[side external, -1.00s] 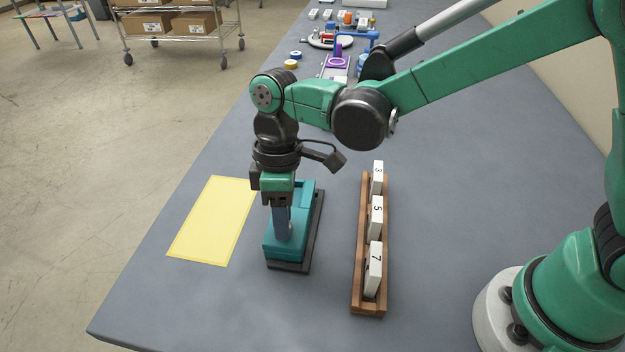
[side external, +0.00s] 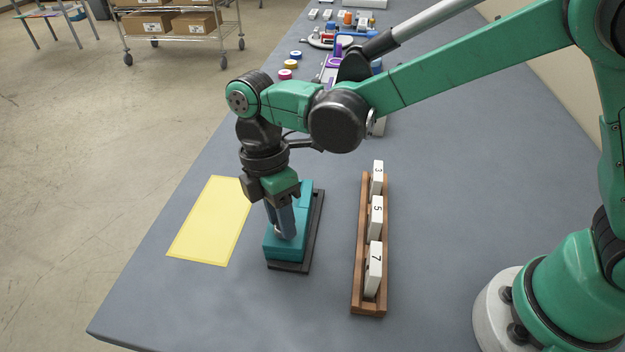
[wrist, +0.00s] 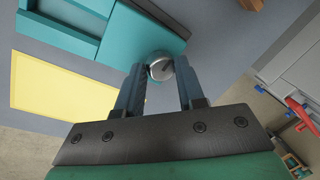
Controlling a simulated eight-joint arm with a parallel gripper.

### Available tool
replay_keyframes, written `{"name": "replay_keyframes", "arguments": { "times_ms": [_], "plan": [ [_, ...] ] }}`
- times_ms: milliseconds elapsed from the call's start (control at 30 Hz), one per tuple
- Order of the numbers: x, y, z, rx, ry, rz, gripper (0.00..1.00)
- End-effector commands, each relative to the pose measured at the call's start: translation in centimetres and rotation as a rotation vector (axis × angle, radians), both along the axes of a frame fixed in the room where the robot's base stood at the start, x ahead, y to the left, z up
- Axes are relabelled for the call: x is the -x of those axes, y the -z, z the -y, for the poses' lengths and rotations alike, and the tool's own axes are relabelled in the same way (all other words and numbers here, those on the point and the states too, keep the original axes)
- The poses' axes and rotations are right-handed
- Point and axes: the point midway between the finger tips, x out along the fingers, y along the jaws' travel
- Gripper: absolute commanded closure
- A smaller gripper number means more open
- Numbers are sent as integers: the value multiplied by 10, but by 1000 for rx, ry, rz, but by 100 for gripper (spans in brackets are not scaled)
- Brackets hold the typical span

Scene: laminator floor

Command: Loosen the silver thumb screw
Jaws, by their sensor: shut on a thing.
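The silver thumb screw (wrist: 161,67) is a round, slotted metal head on the teal block in the wrist view. My gripper (wrist: 160,73) points down at it with one finger on each side, shut on its head. In the side external view the gripper (side external: 281,232) is tilted over the near part of the teal block (side external: 286,250), and the fingers mostly hide the screw. The teal block sits on a dark base plate (side external: 316,215) on the grey bench.
A yellow sheet (side external: 212,220) lies left of the block. To the right, a wooden rack (side external: 370,308) holds upright white tiles marked 3, 5 and 7. Several small coloured items stand at the far end of the bench. Bare bench separates block and rack.

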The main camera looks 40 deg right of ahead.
Motion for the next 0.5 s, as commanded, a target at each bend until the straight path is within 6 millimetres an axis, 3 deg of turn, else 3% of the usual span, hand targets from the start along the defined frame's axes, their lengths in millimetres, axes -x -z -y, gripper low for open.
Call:
{"name": "replay_keyframes", "arguments": {
  "times_ms": [433, 467, 500],
  "plan": [
    [0, 0, 0, 0, -9, 0, 100],
    [0, 0, 0, 0, -9, 0, 64],
    [0, 0, 0, 0, -9, 0, 52]
  ]
}}
